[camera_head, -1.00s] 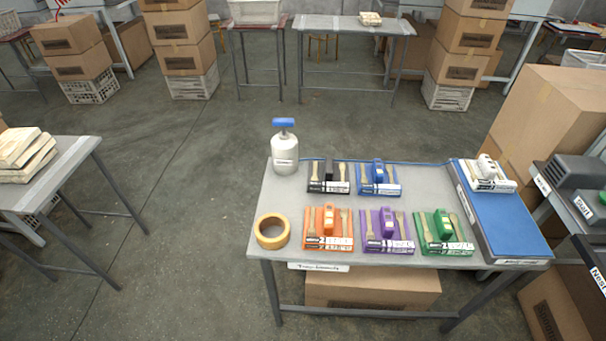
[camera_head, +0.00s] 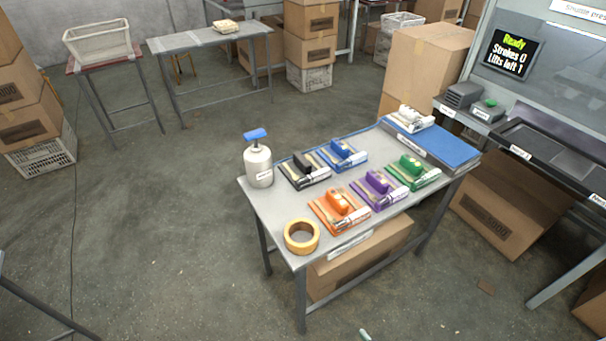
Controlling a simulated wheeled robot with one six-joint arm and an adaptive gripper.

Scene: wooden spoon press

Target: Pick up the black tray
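The black tray (camera_head: 293,181) lies on the grey table (camera_head: 274,213), at its back left beside the white bottle. It carries a black block and light wooden pieces, with a white label strip along its front. A blue tray (camera_head: 342,155) lies just right of it. An orange tray (camera_head: 338,214), a purple tray (camera_head: 379,191) and a green tray (camera_head: 413,172) form the front row. My gripper is not in view.
A white bottle with a blue top (camera_head: 258,165) and a tape roll (camera_head: 301,237) stand at the table's left. A blue mat (camera_head: 452,150) covers its right end. A press with a "Ready" screen (camera_head: 511,56) stands right. Open floor (camera_head: 170,240) lies left and in front.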

